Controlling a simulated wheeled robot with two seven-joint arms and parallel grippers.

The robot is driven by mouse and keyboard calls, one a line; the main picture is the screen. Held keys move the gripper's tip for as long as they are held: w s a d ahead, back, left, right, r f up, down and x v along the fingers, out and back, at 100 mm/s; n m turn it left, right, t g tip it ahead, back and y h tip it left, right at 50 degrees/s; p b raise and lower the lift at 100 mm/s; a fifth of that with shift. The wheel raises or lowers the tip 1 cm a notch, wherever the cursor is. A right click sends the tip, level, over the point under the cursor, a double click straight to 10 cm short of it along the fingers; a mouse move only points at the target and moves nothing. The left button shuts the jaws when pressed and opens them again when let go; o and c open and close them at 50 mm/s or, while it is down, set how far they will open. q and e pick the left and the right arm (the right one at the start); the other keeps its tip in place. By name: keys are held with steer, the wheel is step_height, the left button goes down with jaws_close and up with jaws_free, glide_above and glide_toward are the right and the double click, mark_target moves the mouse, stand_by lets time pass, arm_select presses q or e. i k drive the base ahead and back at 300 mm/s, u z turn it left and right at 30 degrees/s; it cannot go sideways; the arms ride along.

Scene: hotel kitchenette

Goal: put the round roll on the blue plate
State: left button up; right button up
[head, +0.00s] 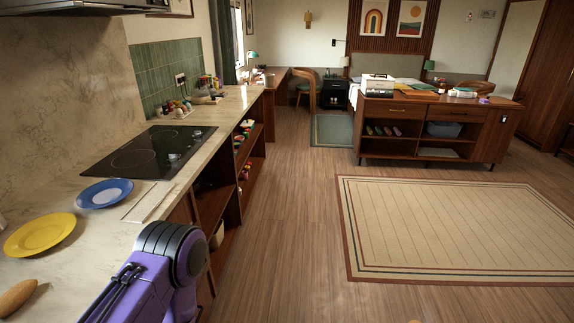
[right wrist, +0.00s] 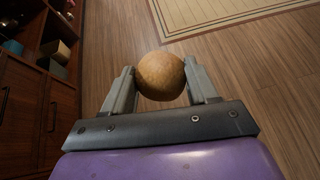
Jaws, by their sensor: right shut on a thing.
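The blue plate (head: 122,186) lies on the counter at the left of the head view, in front of the cooktop, and looks empty. The round roll (right wrist: 160,76), brown and ball-shaped, is held between the two grey fingers of my right gripper (right wrist: 161,84) in the right wrist view. My right gripper is shut on it, with wood floor below and the plate out of that view. In the head view only a small brown sliver shows at the bottom edge, perhaps the roll. My left gripper is not in view; a purple arm link shows at the counter's front edge.
A yellow plate (head: 40,234) lies nearer than the blue one, with an oblong roll (head: 18,297) close to it. A black cooktop (head: 148,151) lies beyond the blue plate. Open shelves (head: 215,200) run under the counter. The floor to the right is clear around a rug (head: 455,230).

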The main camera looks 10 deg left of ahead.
mark_target(108, 195)
steer(key=i, duration=2.5)
steer(key=u, duration=3.1)
